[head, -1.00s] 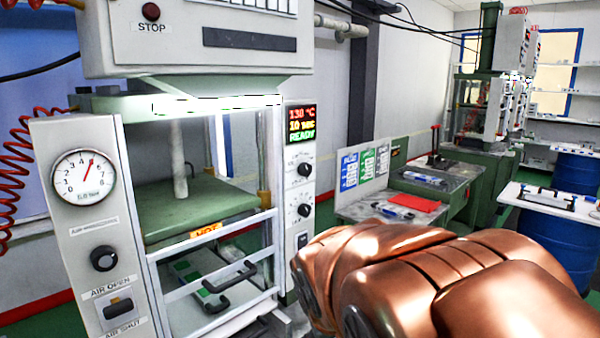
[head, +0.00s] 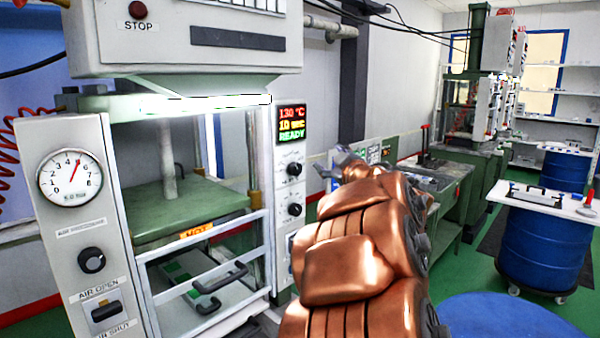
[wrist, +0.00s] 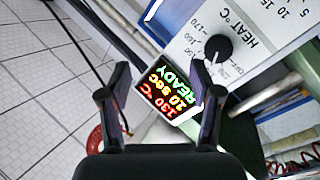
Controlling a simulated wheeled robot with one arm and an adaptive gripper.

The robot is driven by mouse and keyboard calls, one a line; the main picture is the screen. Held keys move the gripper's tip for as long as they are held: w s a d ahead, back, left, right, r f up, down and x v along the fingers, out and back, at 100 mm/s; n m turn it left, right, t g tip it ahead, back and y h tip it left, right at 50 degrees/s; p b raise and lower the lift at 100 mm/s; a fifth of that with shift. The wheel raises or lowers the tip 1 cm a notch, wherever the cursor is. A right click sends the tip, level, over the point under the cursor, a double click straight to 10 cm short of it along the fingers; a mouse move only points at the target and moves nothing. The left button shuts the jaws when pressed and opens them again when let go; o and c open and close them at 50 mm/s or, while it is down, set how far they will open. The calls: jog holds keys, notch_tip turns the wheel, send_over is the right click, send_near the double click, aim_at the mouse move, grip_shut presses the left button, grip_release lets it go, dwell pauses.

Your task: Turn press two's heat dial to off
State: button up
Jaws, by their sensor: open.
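The near press has a white side panel (head: 290,250) with a lit display (head: 292,124) reading 130 °C, 10 sec, READY. Below the display is the black heat dial (head: 294,169), marked HEAT °C in the wrist view (wrist: 218,48). Its exact pointer setting is hard to read. No press number is legible. My gripper (head: 343,160) is small and partly hidden beyond my arm, right of the panel. In the wrist view my gripper (wrist: 160,82) is open and empty, its fingers apart from the dial. The display lies beyond and between the fingers, with the dial up and right.
A second black dial (head: 294,210) sits below. The left panel carries a gauge (head: 70,177), knob (head: 92,260) and air switch (head: 105,311). The press has a platen marked HOT (head: 196,231) and a barred guard. A blue drum (head: 545,245) stands right.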

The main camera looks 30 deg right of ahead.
aim_at(298, 171)
jog(key=shift+w+a+f+n+g+y+p, duration=0.1)
jog(key=shift+w+a+f+n+y+p, duration=0.15)
jog(key=shift+w+a+f+n+y, duration=0.75)
jog(key=shift+w+a+f+n+g+y+p, duration=0.1)
jog(key=shift+w+a+f+n+y+p, duration=0.35)
jog(key=shift+w+y, duration=1.05)
jog(key=shift+w+a+f+n+g+y+p, duration=0.1)
jog(key=shift+w+a+f+n+y, duration=0.65)
jog(key=shift+w+n+y, duration=0.45)
jog(key=shift+w+m, duration=0.1)
jog(key=shift+m, duration=0.15)
jog(key=c, duration=1.1)
jog(key=shift+c, duration=0.2)
